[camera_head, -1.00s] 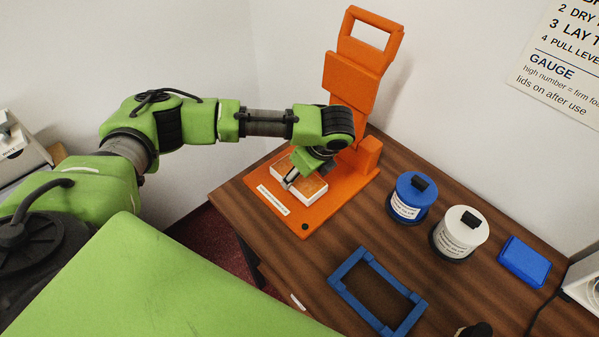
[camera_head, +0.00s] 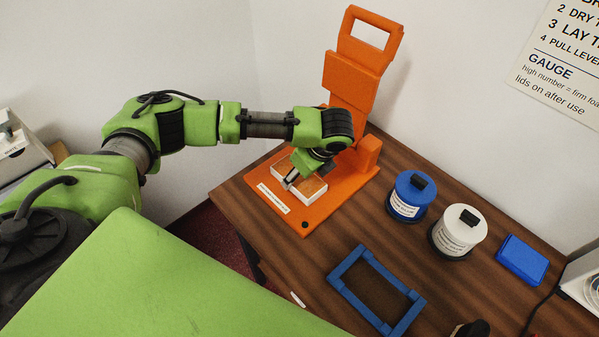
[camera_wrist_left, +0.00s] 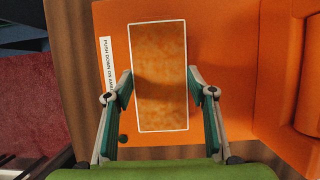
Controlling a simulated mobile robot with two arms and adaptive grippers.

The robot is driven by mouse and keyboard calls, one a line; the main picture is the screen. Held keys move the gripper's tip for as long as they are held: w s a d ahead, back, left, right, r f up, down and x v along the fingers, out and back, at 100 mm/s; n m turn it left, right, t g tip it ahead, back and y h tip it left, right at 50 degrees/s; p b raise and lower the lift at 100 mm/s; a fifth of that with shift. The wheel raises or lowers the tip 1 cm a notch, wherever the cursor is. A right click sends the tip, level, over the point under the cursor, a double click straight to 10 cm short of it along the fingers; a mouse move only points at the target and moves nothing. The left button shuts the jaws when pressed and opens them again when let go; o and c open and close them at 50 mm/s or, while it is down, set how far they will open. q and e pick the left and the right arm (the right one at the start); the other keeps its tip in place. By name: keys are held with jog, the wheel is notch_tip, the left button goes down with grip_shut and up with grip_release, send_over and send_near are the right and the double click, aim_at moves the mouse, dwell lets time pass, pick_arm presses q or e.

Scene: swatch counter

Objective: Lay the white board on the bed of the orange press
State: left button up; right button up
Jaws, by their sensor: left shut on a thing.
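The white board (camera_head: 314,191) is a flat block with white sides and a mottled orange-brown top. It is over the bed (camera_head: 327,207) of the orange press, and it looks level. In the left wrist view the board (camera_wrist_left: 160,65) shows as a long rectangle with a thin white rim, roughly parallel to the bed's label. My left gripper (camera_wrist_left: 160,88) has one finger at each long side and is shut on the board. In the head view the gripper (camera_head: 303,177) hides part of it. I cannot tell whether its underside touches the bed.
The press's tall orange upright and lever (camera_head: 358,75) stand behind the gripper. To the right are a blue-lidded tub (camera_head: 411,196), a white-lidded tub (camera_head: 459,233) and a blue pad (camera_head: 523,260). A blue frame (camera_head: 350,297) lies in front. Bare wood lies between them.

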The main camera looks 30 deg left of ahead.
pick_arm(q)
jog(key=shift+f, duration=0.2)
jog(key=o, duration=1.3)
